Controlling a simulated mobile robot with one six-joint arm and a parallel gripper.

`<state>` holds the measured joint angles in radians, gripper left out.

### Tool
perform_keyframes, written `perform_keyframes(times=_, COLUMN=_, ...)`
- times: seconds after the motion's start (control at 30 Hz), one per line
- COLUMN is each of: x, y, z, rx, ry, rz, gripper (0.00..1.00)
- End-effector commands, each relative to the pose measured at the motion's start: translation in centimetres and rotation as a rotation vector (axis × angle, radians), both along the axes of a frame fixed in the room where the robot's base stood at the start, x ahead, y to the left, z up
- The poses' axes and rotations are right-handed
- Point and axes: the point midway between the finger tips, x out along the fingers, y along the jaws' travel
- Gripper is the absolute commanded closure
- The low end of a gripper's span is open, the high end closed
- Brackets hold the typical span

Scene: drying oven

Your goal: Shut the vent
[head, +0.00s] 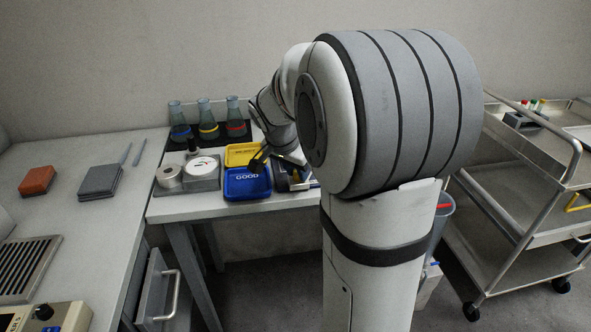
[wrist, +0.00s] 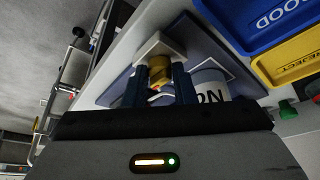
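In the wrist view a brass-yellow knob-like piece (wrist: 159,66) stands at a white block (wrist: 160,46) on a blue-grey base (wrist: 118,88). It may be the vent, but I cannot tell for sure. The two dark blue fingers of my gripper (wrist: 160,84) stand on either side of the yellow piece. Whether they touch it is not clear. A white cylinder (wrist: 208,86) with partly hidden dark lettering stands right beside the right finger. In the head view my arm hides most of this spot, and only part of the blue-grey apparatus (head: 303,184) shows.
A blue GOOD tray (head: 247,194) and a yellow tray (head: 243,150) lie close beside the apparatus. Several flasks (head: 206,128) stand behind, and a balance (head: 204,170) is to the left. A metal cart (head: 520,165) stands at right. The left bench (head: 85,225) has bare room.

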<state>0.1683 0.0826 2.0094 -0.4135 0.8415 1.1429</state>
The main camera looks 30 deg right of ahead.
Motion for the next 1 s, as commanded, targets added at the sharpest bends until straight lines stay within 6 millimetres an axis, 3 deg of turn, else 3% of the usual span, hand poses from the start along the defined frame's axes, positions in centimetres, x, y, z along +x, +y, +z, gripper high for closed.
perform_keyframes(times=0.23, x=0.04, y=0.03, z=0.03, rx=0.001, ry=-0.002, rz=0.001, gripper=0.99)
perform_keyframes(times=0.63, x=-0.07, y=-0.11, z=0.06, rx=0.002, ry=-0.003, rz=0.081, gripper=0.99)
perform_keyframes(times=1.0, x=-0.33, y=-0.41, z=0.26, rx=0.0, ry=-0.004, rz=0.379, gripper=0.99)
